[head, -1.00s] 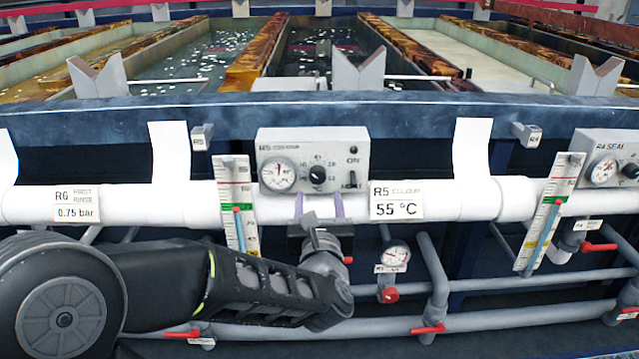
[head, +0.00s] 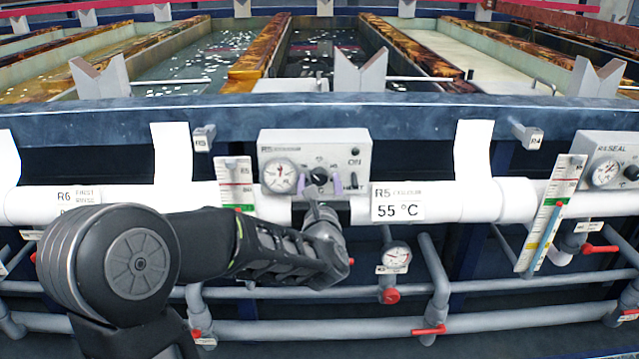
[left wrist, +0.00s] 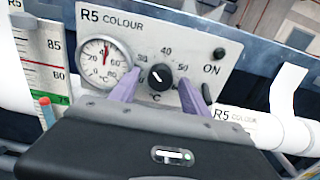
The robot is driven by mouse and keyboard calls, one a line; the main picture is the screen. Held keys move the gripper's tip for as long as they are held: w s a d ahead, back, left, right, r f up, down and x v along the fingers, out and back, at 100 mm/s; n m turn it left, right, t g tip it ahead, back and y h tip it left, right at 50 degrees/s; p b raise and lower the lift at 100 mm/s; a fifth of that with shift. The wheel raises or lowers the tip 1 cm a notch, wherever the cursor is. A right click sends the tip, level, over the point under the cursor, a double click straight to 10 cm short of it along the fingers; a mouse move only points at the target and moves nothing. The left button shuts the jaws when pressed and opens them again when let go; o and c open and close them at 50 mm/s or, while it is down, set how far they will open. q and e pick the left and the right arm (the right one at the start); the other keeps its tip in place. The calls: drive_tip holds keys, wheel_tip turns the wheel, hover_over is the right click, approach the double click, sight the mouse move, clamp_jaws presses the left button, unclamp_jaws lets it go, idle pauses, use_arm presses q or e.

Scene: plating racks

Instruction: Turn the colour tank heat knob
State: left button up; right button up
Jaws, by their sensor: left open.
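The R5 COLOUR control box (head: 343,149) is a grey panel with a round gauge on its left and a black heat knob (head: 319,177) in the middle. In the left wrist view the knob (left wrist: 160,77) has a white pointer line aimed up and left on a scale. My left gripper (head: 320,183) is open, with one purple finger on each side of the knob. The left wrist view shows the same fingers (left wrist: 160,88) with gaps to the knob; contact is not visible. My right gripper is not in view.
A white pipe (head: 455,200) runs behind and below the box, with an R5 55 °C label (head: 397,201). A thermometer strip (head: 233,185) stands left of the box. Red-handled valves (head: 429,330) and grey pipes lie below. Tanks spread behind the blue rail (head: 420,113).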

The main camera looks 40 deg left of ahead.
use_arm(q)
drive_tip(key=shift+c, duration=0.4)
clamp_jaws()
idle(0.4)
